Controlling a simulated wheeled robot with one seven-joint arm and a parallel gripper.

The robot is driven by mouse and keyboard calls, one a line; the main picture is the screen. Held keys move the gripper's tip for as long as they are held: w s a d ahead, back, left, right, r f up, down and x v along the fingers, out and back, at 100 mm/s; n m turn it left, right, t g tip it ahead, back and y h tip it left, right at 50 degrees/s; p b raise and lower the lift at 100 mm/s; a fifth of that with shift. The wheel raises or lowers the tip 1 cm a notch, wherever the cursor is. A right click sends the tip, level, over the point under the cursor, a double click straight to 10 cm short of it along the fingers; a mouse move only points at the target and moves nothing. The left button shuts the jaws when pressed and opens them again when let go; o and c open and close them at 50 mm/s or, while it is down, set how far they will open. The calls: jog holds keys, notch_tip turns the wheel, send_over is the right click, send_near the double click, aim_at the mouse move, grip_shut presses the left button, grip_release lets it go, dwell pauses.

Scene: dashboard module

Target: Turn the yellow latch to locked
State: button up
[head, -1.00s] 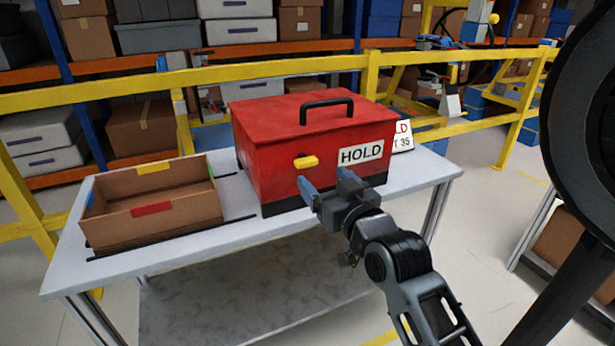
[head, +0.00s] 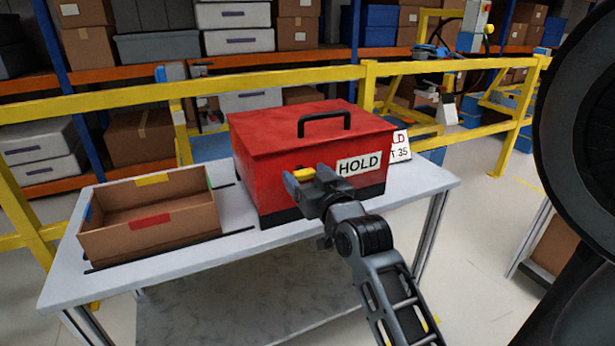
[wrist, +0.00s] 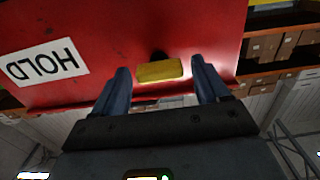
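The red box (head: 290,155) with a black top handle stands on the table. Its yellow latch (head: 304,174) sits on the front face, left of the HOLD label (head: 359,165), and lies roughly horizontal. My gripper (head: 304,186) is in front of the latch, partly covering it in the head view. In the wrist view the latch (wrist: 160,71) appears between the two fingers of my gripper (wrist: 160,82), with a gap on each side. The fingers are open, and neither appears to touch the latch.
An open cardboard tray (head: 150,240) with coloured tabs stands left of the box on the grey table (head: 220,268). A white sign (head: 399,147) stands behind the box's right side. A yellow railing (head: 270,82) runs behind the table.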

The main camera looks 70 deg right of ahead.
jog(key=c, duration=0.9)
jog(key=m+p, duration=0.1)
jog(key=m, duration=0.1)
jog(key=m+p, duration=0.1)
jog(key=p, duration=0.1)
jog(key=shift+r+m, duration=0.2)
jog(key=shift+m, duration=0.2)
jog(key=m+p, duration=0.3)
jog(key=m, duration=0.1)
jog(key=shift+s+d+m, duration=0.1)
jog(key=shift+m, duration=0.2)
jog(key=m+p, duration=0.4)
jog(key=m, duration=0.1)
jog(key=shift+f, duration=0.15)
jog(key=shift+s+f+m+p, duration=0.15)
jog(key=shift+m+p, duration=0.75)
jog(key=shift+m, duration=1.3)
jog(key=shift+f, duration=0.15)
